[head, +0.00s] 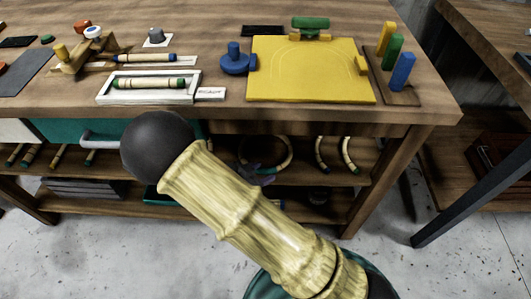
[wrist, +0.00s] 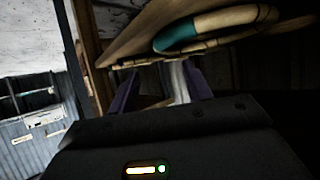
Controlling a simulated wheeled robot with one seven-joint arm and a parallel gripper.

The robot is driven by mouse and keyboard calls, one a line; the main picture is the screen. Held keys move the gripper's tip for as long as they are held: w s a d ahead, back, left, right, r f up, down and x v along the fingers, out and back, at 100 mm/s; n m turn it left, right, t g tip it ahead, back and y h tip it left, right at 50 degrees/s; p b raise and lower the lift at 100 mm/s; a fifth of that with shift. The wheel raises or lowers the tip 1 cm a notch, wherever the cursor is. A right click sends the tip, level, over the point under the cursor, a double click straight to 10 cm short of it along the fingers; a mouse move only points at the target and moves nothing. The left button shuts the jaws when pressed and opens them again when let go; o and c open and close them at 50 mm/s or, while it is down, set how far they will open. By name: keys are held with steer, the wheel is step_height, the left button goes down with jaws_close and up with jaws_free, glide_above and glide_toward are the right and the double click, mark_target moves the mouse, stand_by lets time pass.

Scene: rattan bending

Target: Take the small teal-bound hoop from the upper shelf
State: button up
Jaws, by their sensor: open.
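A pale rattan hoop (head: 290,154) is on the upper shelf (head: 372,160) under the workbench, partly hidden behind my arm and gripper. In the wrist view a pale hoop with a teal binding (wrist: 222,20) shows at the top, against the wooden shelf board. My gripper (wrist: 160,84) is open, its two dark purple fingers apart with no hoop between them. The hoop appears above the fingers in that picture, apart from them. In the head view my gripper is a small dark shape (head: 250,173) near the hoop's lower left; its fingertips are hard to make out.
Curved rattan pieces (head: 322,155) stand to the right of the hoop on that shelf. A table leg (head: 372,195) bounds the shelf's right end. A teal drawer with a grey handle (head: 100,138) is at the left. A yellow board (head: 310,85) lies on the bench top.

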mark_target(279, 166)
steer(key=b+x, duration=0.1)
steer(key=x, duration=0.2)
steer(key=shift+f, duration=0.15)
steer(key=shift+w+d+f, duration=0.1)
steer(key=shift+w+d, duration=0.15)
steer(key=shift+d, duration=0.1)
steer(key=b+x, duration=0.3)
steer(key=x, duration=0.1)
steer(key=shift+w+d+f, duration=0.2)
steer(key=shift+f, duration=0.1)
steer(key=shift+w+d, duration=0.2)
jaws_close()
